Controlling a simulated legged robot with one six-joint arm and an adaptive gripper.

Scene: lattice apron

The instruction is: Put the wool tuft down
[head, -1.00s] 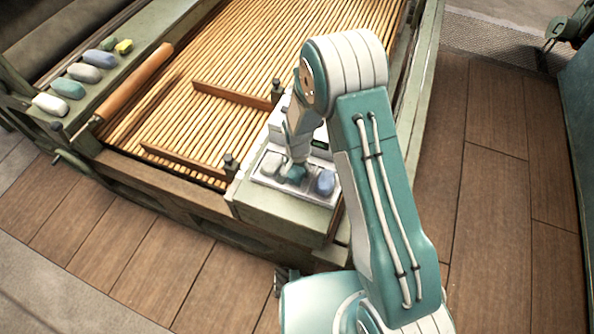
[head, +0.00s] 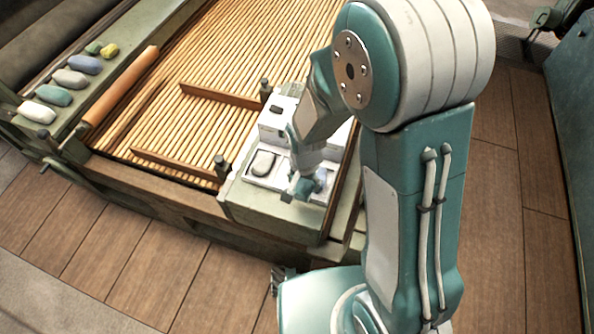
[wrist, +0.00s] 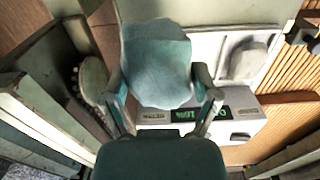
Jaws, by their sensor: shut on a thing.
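My gripper (wrist: 158,78) is shut on a wool tuft (wrist: 157,50), a rounded pale blue-teal lump between the two fingers in the wrist view. In the head view my gripper (head: 303,187) is low over the right part of a white tray (head: 251,180). My arm and fingers hide most of the held tuft there. Whether its underside touches the tray I cannot tell. A grey tuft (head: 263,163) lies in the tray's left part; it also shows in the wrist view (wrist: 248,61).
A white device (head: 273,122) with a green display (wrist: 200,115) adjoins the tray. Several coloured tufts (head: 70,77) line the far left rail, beside a wooden roller (head: 122,85). Wooden bars (head: 175,163) and upright posts (head: 220,168) stand on the slatted bed (head: 215,115).

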